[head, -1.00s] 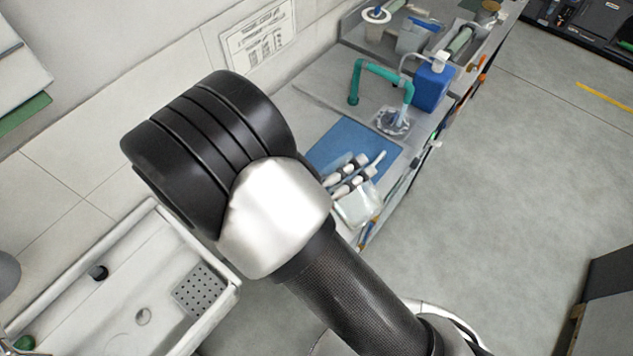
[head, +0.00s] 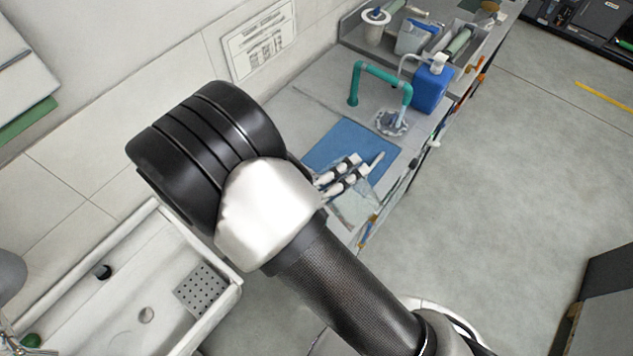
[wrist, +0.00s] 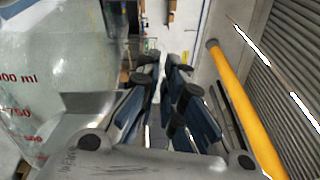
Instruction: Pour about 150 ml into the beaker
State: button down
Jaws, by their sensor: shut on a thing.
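My gripper (head: 343,177) is shut on a clear jug (head: 352,208), above the blue mat near the counter's front edge. In the wrist view the jug (wrist: 55,75) fills the left side, with red marks including "750" and "ml". My fingers (wrist: 168,100) are close together beside its wall; the part they grip is hidden. How full the jug is and how far it tilts I cannot tell. I cannot make out a beaker for certain; the arm hides part of the counter.
A blue mat (head: 345,143) lies on the counter. Behind it stand a green pipe tap (head: 377,71) over a small basin (head: 391,121), and a blue bottle (head: 431,88). A white sink (head: 130,290) is at lower left. Open floor (head: 500,190) lies to the right.

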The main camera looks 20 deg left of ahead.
jog(key=shift+a, duration=0.1)
jog(key=shift+s+d, duration=0.15)
jog(key=shift+d, duration=0.15)
jog(key=shift+w+a+f+n+p, duration=0.15)
jog(key=shift+w+a+n+p, duration=0.4)
jog(key=shift+n+p, duration=0.2)
dwell(0.9)
jog(key=shift+s, duration=0.1)
